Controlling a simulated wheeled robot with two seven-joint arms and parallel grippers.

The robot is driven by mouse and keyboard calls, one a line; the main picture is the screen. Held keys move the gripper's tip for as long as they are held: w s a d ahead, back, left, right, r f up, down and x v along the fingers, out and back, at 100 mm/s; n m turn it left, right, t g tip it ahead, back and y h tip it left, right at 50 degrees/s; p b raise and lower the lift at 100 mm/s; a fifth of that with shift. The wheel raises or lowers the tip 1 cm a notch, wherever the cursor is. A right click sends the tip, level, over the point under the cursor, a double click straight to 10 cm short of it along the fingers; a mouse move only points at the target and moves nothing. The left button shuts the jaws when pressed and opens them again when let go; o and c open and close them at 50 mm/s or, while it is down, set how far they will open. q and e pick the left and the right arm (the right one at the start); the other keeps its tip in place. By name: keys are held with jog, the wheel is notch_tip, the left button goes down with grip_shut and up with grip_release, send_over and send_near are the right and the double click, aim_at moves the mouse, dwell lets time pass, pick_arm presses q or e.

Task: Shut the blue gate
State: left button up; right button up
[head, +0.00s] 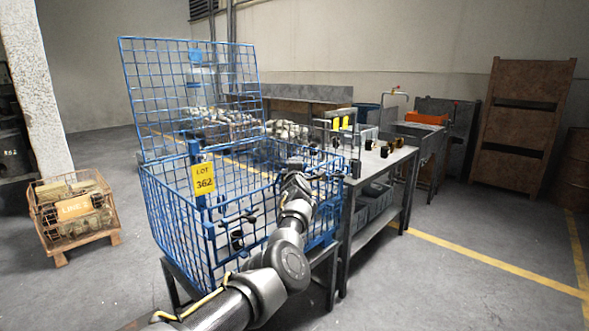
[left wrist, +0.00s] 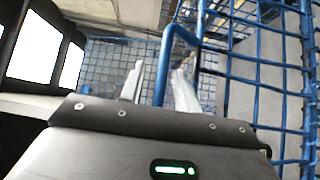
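A blue wire-mesh cage (head: 165,205) stands on a dark stand in the middle of the head view. A blue mesh panel (head: 160,90) stands upright above its far left side, so the cage top is uncovered; I take this panel as the gate, but cannot be certain. My left gripper (head: 294,164) is over the cage's right part. In the left wrist view its two pale fingers (left wrist: 157,78) are apart, with a blue bar (left wrist: 168,45) between them and a visible gap beside the bar. Whether a finger touches it I cannot tell. My right gripper is not in view.
A yellow "LOT 362" card (head: 204,178) hangs on the cage. A metal table (head: 385,160) with small black parts adjoins its right side. A wooden crate (head: 75,235) sits on the floor at left. Floor between crate and cage is clear.

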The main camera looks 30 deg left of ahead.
pick_arm(q)
jog(key=shift+d, duration=0.15)
jog(key=v, duration=1)
jog(key=shift+s+d, duration=0.2)
jog(key=shift+s, duration=0.15)
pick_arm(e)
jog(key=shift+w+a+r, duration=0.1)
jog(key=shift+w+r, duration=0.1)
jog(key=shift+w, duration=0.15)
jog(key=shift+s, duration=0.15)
